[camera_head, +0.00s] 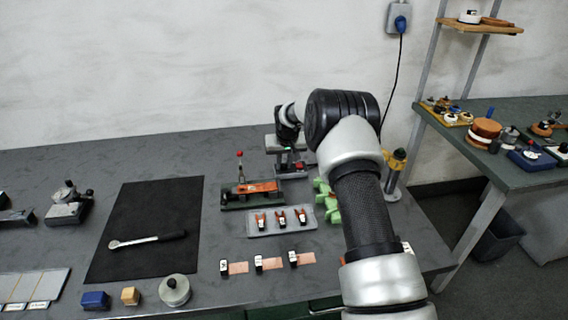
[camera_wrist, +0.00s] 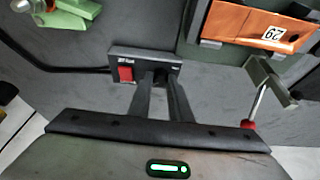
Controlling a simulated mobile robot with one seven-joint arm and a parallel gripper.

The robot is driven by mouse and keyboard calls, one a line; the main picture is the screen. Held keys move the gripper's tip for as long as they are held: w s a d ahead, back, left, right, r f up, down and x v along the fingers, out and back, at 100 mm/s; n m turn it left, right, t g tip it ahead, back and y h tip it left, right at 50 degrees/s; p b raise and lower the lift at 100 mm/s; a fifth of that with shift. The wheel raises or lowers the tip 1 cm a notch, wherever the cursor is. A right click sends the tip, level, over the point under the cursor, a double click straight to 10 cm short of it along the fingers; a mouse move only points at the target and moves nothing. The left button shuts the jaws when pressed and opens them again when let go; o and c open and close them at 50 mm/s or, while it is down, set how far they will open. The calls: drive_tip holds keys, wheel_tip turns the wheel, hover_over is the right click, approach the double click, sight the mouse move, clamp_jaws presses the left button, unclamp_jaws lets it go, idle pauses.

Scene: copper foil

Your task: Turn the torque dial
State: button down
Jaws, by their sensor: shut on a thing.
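A small dark box (camera_wrist: 115,58) with a red rocker switch (camera_wrist: 125,73) sits at the top middle of the wrist view. My gripper (camera_wrist: 161,77) reaches onto the box's face to the right of the switch. Its two fingertips are close together, shut on a small dark part there, likely the torque dial, which the fingers mostly hide. The dial's markings cannot be read. In the head view my gripper (camera_head: 287,160) is at the back of the bench, by the box with its red switch (camera_head: 299,166). My arm hides some of that area.
A green fixture (camera_head: 238,203) with an orange plate (camera_head: 258,187) and red-knobbed lever (camera_head: 239,154) stands close left of the gripper. Green blocks (camera_head: 325,205) and a yellow-topped post (camera_head: 395,165) are to the right. A wrench (camera_head: 145,240) lies on a black mat (camera_head: 150,205).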

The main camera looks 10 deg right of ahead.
drive_tip(key=n+y+b, duration=0.1)
drive_tip(key=n, duration=0.2)
drive_tip(key=n+y+b, duration=0.1)
drive_tip(key=n, duration=0.2)
drive_tip(key=shift+d+f+g, duration=0.1)
drive_tip(key=shift+d+g, duration=0.1)
drive_tip(key=shift+g, duration=0.1)
drive_tip(key=n+y, duration=0.1)
drive_tip(key=n, duration=0.2)
drive_tip(key=n+g+y, duration=0.1)
drive_tip(key=n, duration=0.2)
drive_tip(key=shift+w+d+g, duration=0.1)
drive_tip(key=shift+w+g, duration=0.05)
drive_tip(key=shift+g, duration=0.15)
drive_tip(key=c, duration=1.6)
unclamp_jaws()
drive_tip(key=p+v, duration=0.1)
drive_tip(key=v, duration=1.6)
drive_tip(key=shift+w+r, duration=0.15)
drive_tip(key=shift+r, duration=0.2)
